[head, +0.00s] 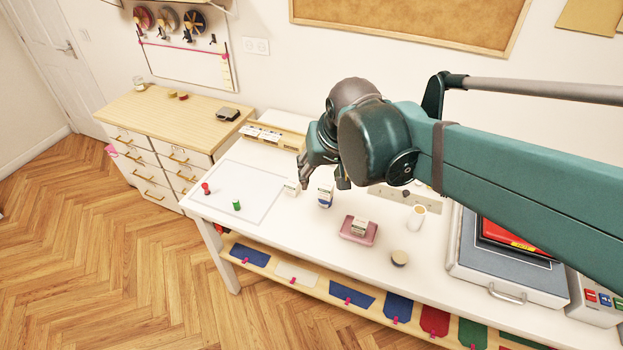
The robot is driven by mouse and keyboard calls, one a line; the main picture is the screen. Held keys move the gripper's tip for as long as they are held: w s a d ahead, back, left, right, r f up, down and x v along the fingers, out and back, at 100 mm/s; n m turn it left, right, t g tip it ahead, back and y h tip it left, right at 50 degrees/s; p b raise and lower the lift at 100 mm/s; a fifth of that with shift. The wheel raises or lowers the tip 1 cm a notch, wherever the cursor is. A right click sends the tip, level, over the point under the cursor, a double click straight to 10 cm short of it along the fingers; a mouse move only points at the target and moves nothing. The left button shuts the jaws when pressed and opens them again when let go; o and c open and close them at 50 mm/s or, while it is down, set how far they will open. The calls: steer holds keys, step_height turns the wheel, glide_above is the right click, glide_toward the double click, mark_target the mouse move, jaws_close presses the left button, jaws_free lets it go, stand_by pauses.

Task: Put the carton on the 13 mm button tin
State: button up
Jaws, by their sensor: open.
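My gripper (322,182) points down over the white table, its fingers spread and empty. A small white and blue carton (325,198) stands upright on the table, just below and between the fingertips in this view; I cannot tell the height gap. A small white box (291,188) stands just left of it. A pink tin or dish (346,236) lies in front, to the right, with a small pale box (359,226) on it. A round tin (399,257) with a tan top stands farther right. No label is readable, so I cannot tell which is the 13 mm button tin.
A red spool (205,188) and a green spool (237,205) stand on a white mat (251,183) at left. A white mug (417,217) and a grey press (500,270) stand at right. A card tray (270,136) is at the back. The table's front left is clear.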

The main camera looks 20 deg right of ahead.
steer(key=s+a+n+t, duration=0.2)
steer(key=s, duration=0.6)
steer(key=shift+a+n, duration=0.3)
steer(key=shift+a, duration=0.1)
